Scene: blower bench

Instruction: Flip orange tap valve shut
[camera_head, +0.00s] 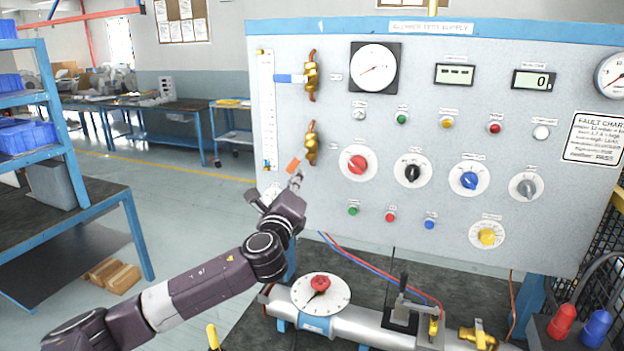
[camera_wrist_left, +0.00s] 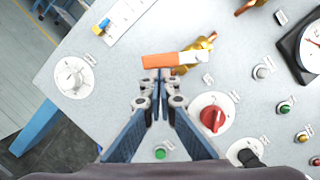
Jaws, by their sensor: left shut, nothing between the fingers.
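The orange tap valve has a brass body (camera_head: 311,143) on the left part of the grey panel, below a like valve with a blue handle (camera_head: 290,78). Its orange handle (camera_head: 294,165) points left and slants downward from the body in the head view. In the left wrist view the orange handle (camera_wrist_left: 168,60) lies just beyond the fingertips, with the brass body (camera_wrist_left: 199,52) to its right. My left gripper (camera_head: 297,178) is shut and empty, its tips at or very near the handle; I cannot tell whether they touch. The fingertips also show in the wrist view (camera_wrist_left: 157,78). My right gripper is not in view.
The panel carries a red knob (camera_head: 357,164), a black knob (camera_head: 412,172) and a round gauge (camera_head: 374,67) to the right of the valves. Below stands a pipe with a red-knobbed dial (camera_head: 320,284). Open floor lies left of the panel.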

